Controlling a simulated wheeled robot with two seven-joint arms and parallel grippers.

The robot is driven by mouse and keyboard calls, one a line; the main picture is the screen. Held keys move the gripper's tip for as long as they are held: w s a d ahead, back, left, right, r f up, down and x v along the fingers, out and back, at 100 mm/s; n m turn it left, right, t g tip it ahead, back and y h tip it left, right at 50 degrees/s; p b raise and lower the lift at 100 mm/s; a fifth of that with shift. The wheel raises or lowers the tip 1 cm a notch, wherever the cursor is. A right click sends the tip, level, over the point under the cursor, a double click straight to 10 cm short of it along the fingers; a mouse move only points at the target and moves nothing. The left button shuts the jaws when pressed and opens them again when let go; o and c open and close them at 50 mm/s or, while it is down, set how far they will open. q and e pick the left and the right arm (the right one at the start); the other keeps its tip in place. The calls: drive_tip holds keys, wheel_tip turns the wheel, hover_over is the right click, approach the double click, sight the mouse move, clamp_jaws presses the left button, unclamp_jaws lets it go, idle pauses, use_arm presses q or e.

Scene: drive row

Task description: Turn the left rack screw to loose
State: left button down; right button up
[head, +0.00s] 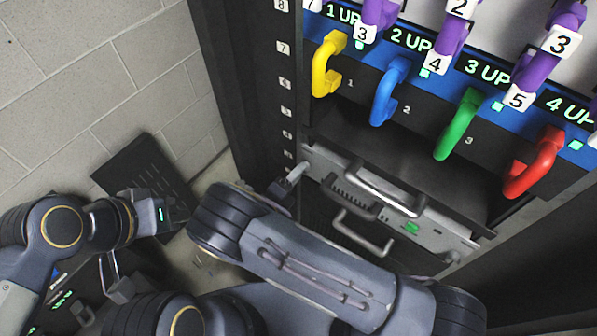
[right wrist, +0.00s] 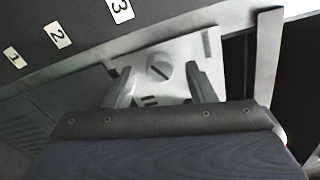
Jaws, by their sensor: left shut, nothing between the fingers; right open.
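The left rack screw (right wrist: 160,67) is a round grey head with a dark diagonal slot. It sits on the pale left ear (right wrist: 184,52) of a rack unit in the right wrist view. My right gripper (right wrist: 160,88) is open, with one finger on each side of the screw; I cannot tell whether they touch it. In the head view my right gripper (head: 291,180) is at the left end of the grey rack unit (head: 345,165), and the screw is too small or covered to make out. My left gripper (head: 161,214) is shut and empty, away at the left of the rack.
Yellow (head: 324,66), blue (head: 386,92), green (head: 458,125) and red (head: 533,163) handles stick out above the rack unit. The unit has two metal pull handles. A numbered rack post (head: 284,75) stands left of it. A block wall (head: 95,85) is further left.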

drive_tip(key=v, duration=0.6)
drive_tip(key=shift+s+a, duration=0.2)
drive_tip(key=shift+s, duration=0.05)
